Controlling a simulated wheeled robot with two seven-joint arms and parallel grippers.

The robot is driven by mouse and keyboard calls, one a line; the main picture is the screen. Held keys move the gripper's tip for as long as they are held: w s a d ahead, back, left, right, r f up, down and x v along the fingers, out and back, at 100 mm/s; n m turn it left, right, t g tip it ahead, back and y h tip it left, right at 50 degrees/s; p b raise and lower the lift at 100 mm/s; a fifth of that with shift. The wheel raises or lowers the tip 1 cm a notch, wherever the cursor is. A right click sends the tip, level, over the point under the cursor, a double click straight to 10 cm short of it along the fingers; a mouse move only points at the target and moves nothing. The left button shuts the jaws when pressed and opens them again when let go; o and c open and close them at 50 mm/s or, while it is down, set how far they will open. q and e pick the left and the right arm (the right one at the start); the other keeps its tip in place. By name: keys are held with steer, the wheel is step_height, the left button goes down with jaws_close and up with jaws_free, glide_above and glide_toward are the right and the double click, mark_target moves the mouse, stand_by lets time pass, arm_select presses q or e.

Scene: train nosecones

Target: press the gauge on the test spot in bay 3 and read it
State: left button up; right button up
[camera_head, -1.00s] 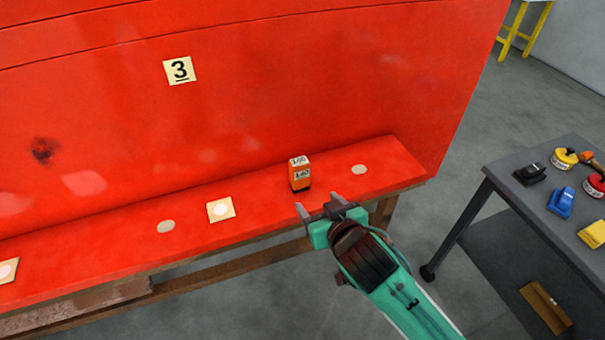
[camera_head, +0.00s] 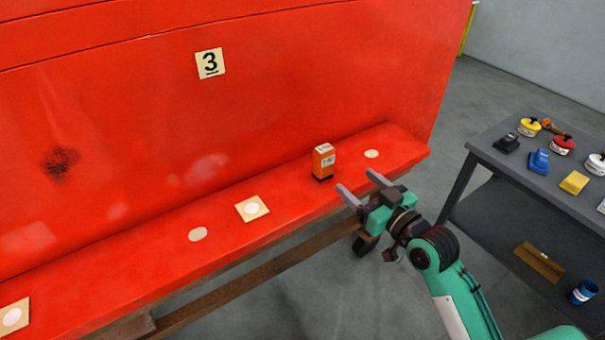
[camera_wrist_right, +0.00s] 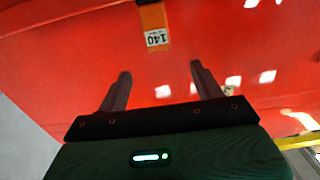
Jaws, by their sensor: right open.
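The gauge is a small orange block with a black foot (camera_head: 323,163), standing upright on the red ledge. It also shows at the top of the right wrist view (camera_wrist_right: 153,20), with a white label that looks like 140, upside down. My right gripper (camera_head: 360,182) is open and empty, just in front and to the right of the gauge, fingers pointing towards the ledge. In the wrist view its fingers (camera_wrist_right: 160,82) are apart, with the gauge beyond them. The bay 3 sign (camera_head: 210,63) is on the red panel. A tan card with a white disc (camera_head: 252,208) lies on the ledge left of the gauge.
Bare pale round spots (camera_head: 198,234) and (camera_head: 371,154) mark the red ledge (camera_head: 290,190). Another card (camera_head: 12,317) lies at far left. A dark smudge (camera_head: 60,163) marks the panel. A grey cart (camera_head: 535,180) with coloured items stands at right; floor between is clear.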

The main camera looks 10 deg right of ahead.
mark_target(328, 155)
steer(key=p+x, duration=0.1)
steer(key=x, duration=0.2)
steer(key=p+x, duration=0.1)
steer(key=x, duration=0.3)
steer(key=shift+w+d, duration=0.15)
steer(key=shift+w, duration=0.15)
steer(key=shift+w+a, duration=0.2)
steer(key=shift+w, duration=0.25)
steer(key=shift+w+p, duration=0.3)
steer(key=shift+p, duration=0.15)
steer(key=p+x, duration=0.1)
steer(key=x, duration=0.2)
steer(key=shift+w+a+r+p, duration=0.1)
steer(key=shift+w+a+p, duration=0.05)
steer(key=shift+a+p, duration=0.2)
steer(key=shift+w+a, duration=0.15)
steer(key=shift+w, duration=0.4)
arm_select(q)
steer(key=d+r, duration=0.1)
steer(key=r, duration=0.2)
steer(key=d+r, duration=0.1)
steer(key=r, duration=0.1)
steer(key=shift+d, duration=0.3)
arm_select(e)
steer(key=shift+c, duration=0.5)
steer(key=c, duration=1.1)
